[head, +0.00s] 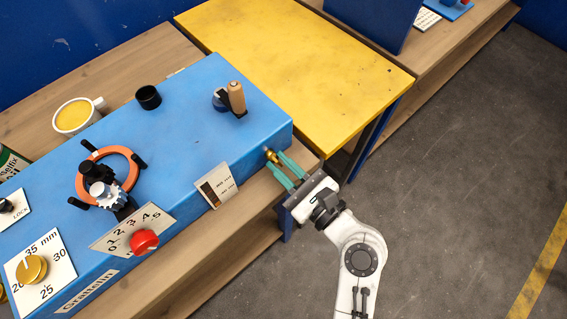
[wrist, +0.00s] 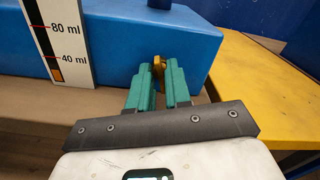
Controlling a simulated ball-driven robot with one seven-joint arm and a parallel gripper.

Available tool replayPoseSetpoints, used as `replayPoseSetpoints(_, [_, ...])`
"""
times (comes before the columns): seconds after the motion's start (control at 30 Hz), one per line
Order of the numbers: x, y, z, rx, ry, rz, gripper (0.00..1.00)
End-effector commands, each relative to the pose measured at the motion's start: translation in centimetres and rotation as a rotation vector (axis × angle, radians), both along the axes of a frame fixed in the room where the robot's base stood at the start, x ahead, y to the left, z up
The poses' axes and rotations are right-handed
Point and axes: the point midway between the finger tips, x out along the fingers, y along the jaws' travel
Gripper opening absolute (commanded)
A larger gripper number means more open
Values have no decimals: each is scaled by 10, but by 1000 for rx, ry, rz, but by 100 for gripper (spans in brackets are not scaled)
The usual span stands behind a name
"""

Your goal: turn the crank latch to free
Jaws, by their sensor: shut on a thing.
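The crank latch appears to be the black arm with an upright tan grip (head: 236,97) on a round blue hub, on top of the blue housing (head: 190,115) near its right end. My gripper (head: 280,166) is away from it, at the housing's right front side. Its green fingers are shut on a small brass fitting (head: 270,153) that sticks out of the side face. The wrist view shows the brass fitting (wrist: 158,63) between the fingertips, partly hidden by them. My gripper touches nothing of the crank.
A gauge plate (wrist: 58,38) stands left of my gripper. A yellow table (head: 310,55) adjoins at the back right. Open floor (head: 460,180) lies to the right.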

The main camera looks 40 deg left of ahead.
Motion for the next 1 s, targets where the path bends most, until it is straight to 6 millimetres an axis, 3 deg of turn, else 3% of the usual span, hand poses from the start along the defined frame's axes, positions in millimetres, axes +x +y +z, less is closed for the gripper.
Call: replayPoseSetpoints(1.0, [-3, 0, -7, -76, -950, 1, 0])
